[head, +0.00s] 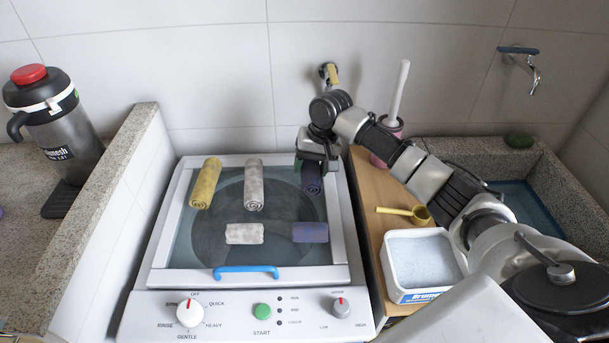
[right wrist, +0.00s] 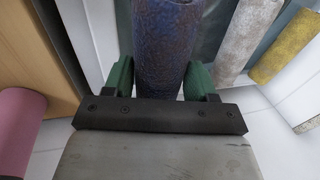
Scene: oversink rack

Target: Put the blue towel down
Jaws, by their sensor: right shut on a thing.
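My right gripper (head: 311,163) is shut on a rolled dark blue-purple towel (head: 312,180) over the back right of the washer's glass lid (head: 200,241). In the right wrist view this towel (right wrist: 165,45) stands out between the green fingers of the gripper (right wrist: 160,82). I cannot tell whether its underside touches the lid. A second blue-purple rolled towel (head: 310,232) lies at the front right of the lid. My left gripper is not in view.
On the lid also lie a yellow towel (head: 206,184) and pale towels (head: 253,185) (head: 245,234). Right of the washer stand a white tub of powder (head: 422,259), a yellow scoop (head: 417,214) and a pink brush holder (head: 381,156).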

